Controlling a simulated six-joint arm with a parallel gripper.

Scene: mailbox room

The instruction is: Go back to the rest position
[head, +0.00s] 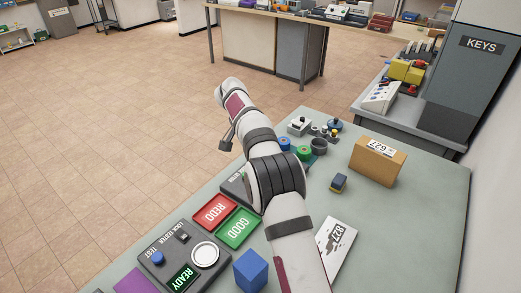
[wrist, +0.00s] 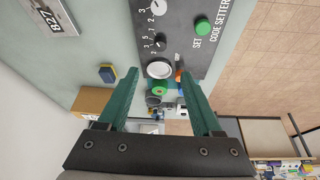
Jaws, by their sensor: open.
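My gripper (wrist: 160,74) shows in the wrist view with its two green fingers spread apart and nothing between them. Behind the fingertips lie a code setter panel (wrist: 188,40) with a green SET button, and a white round knob (wrist: 160,69). I cannot tell the distance from the fingertips to the knob. In the head view my arm reaches up across the green table (head: 415,215), and the gripper itself cannot be made out there.
A lock tester (head: 170,262), red REDO tray (head: 214,211) and green GOOD tray (head: 238,228) lie left of my arm. A blue cube (head: 251,271) is close beside it.

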